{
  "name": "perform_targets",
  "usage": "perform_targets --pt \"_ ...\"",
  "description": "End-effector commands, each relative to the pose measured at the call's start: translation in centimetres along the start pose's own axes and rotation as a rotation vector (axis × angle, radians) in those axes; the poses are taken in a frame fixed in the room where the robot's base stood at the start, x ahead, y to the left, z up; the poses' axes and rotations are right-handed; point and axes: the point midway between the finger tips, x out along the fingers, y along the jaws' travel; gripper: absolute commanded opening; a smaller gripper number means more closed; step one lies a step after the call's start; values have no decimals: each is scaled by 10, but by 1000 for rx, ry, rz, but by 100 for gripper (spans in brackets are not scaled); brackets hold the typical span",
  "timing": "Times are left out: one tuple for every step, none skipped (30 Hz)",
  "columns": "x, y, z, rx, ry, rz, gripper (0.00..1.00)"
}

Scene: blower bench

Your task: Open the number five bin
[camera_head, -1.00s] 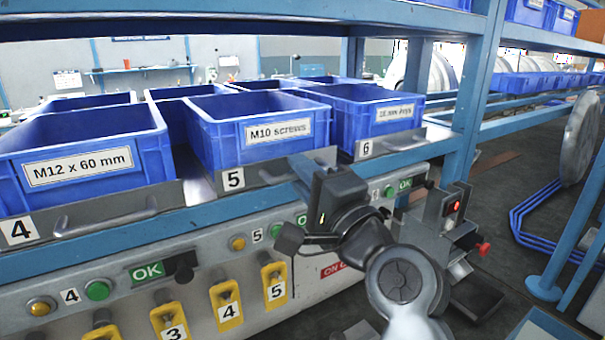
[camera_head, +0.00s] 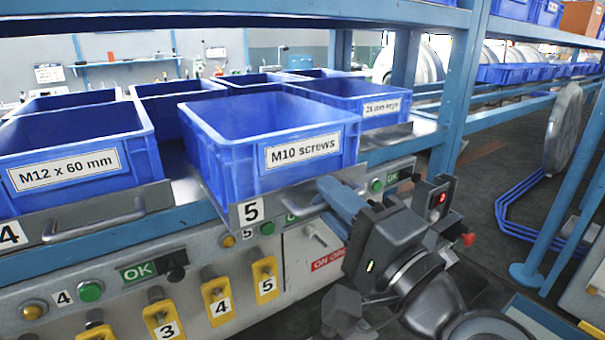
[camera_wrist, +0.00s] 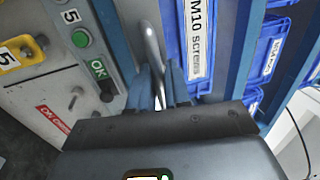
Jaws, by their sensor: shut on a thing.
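The number five bin (camera_head: 230,172) is a blue open box labelled M10 screws. It sits on a grey metal drawer front with a "5" plate (camera_head: 250,212) and is pulled out past the shelf edge, forward of its neighbours. My gripper (camera_head: 338,198) is at the right part of the drawer front, its blue fingers shut on the metal handle. In the wrist view the fingers (camera_wrist: 158,86) close around the bar handle (camera_wrist: 152,45), next to the M10 label. The grip on the handle is mostly hidden in the head view.
The M12 x 60 mm bin (camera_head: 75,170) stands left, over drawer 4. Another blue bin (camera_head: 375,100) stands behind right. Below, the panel carries buttons, OK displays (camera_head: 138,271) and yellow numbered tags (camera_head: 217,300). A blue post (camera_head: 455,110) rises at right.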

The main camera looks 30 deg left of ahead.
Motion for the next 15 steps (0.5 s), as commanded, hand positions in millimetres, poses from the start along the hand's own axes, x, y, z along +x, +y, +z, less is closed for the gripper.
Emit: perform_targets --pt "-15 0 -2 0 6 4 0" --pt "-22 -2 -2 1 7 4 0" --pt "-30 -4 -2 1 6 3 0" --pt "-34 -4 -2 1 6 4 0" --pt "-39 -6 -2 0 5 4 0" --pt "-43 -7 -2 1 5 3 0" --pt "-46 -7 -1 1 5 3 0" --pt "-47 -7 -1 1 4 3 0" --pt "-49 -8 0 1 3 3 0" --pt "-49 -8 0 1 3 3 0" --pt "-49 -8 0 1 2 3 0" --pt "-49 -8 0 1 2 3 0" --pt "-49 -8 0 1 2 3 0" --pt "-49 -8 0 1 2 3 0" --pt "-49 -8 0 1 2 3 0"
